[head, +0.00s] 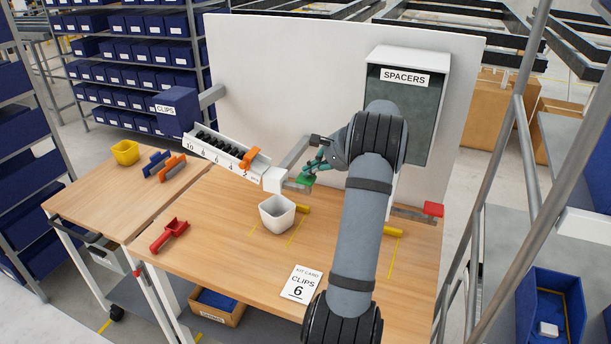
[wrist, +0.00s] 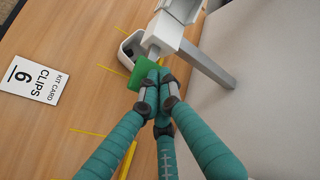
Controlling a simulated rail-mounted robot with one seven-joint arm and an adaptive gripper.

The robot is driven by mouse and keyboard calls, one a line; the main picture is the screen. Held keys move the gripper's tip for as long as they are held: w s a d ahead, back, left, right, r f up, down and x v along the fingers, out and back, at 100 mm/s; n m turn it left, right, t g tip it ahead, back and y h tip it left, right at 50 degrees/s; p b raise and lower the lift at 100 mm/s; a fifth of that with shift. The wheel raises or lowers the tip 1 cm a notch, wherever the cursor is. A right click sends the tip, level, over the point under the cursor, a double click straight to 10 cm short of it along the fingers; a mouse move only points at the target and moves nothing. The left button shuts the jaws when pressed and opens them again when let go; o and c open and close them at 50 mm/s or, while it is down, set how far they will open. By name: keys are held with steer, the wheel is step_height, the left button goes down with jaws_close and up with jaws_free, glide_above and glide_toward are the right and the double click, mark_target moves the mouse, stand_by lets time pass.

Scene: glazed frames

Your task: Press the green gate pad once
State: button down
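The green gate pad (head: 304,181) sits beside the white spout at the low end of the clip chute (head: 222,160). It also shows in the wrist view (wrist: 136,77). My gripper (head: 314,166) has its teal fingers drawn together; the fingertips (wrist: 150,74) are at the pad's edge and overlap it in the wrist view. I cannot tell whether they touch it. Nothing is held. The chute holds a row of black clips behind an orange slider (head: 249,158). A white cup (head: 276,213) stands below the spout; dark bits show inside it in the wrist view (wrist: 128,48).
A kit card (head: 299,283) reading "CLIPS 6" lies at the table front. A red pad (head: 433,209) is at the right, below the SPACERS box (head: 403,110). A white panel stands behind the table.

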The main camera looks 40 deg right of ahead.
mark_target(311, 178)
steer(key=shift+r, duration=0.15)
steer(key=shift+r+p, duration=1.95)
steer(key=shift+r, duration=1)
steer(key=shift+s+f, duration=0.1)
steer(key=shift+f, duration=0.05)
